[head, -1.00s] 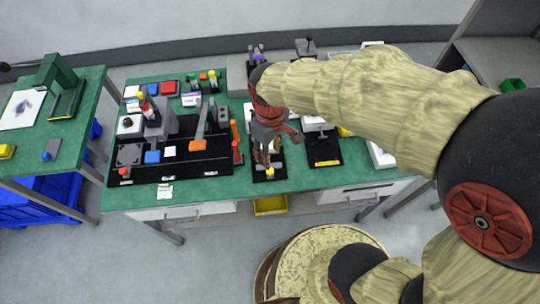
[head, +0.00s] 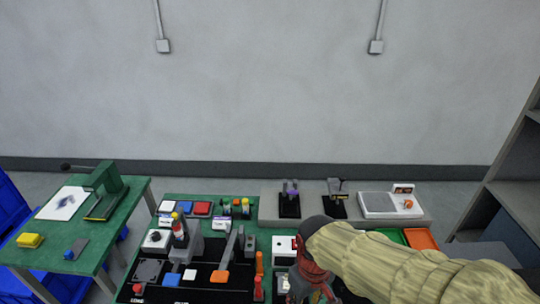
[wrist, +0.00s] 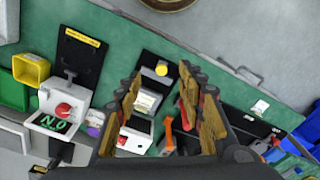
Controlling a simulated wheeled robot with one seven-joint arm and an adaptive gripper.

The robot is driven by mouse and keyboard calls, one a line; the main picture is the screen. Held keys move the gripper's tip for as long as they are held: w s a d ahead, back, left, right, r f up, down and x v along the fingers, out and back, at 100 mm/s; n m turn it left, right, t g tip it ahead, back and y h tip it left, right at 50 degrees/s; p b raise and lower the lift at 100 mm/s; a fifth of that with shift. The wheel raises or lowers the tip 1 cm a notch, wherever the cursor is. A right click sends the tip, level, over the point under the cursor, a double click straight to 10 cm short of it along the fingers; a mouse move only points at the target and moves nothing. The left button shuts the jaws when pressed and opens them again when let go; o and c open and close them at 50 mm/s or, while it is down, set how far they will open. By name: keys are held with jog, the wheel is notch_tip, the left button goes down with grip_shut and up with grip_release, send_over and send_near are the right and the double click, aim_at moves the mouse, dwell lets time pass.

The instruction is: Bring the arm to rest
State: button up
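My arm (head: 410,265) reaches in from the lower right of the head view, over the right part of the green bench (head: 340,236). My gripper shows only partly at the bottom edge there. In the wrist view, my gripper (wrist: 160,72) has its two fingers well apart, with nothing held between them.
A side table (head: 120,228) with a green press (head: 104,188) stands at left. A white scale-like device (head: 378,204) sits at the bench's back right. A grey shelf (head: 515,190) stands at far right. The wall behind is bare apart from two conduit boxes.

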jog(key=s+d+r+m+t, duration=0.2)
jog(key=d+r, duration=0.3)
jog(key=r, duration=0.2)
jog(key=s+d+r+m+t, duration=0.3)
jog(key=d+r, duration=0.2)
jog(key=r, duration=0.3)
jog(key=shift+d, duration=0.15)
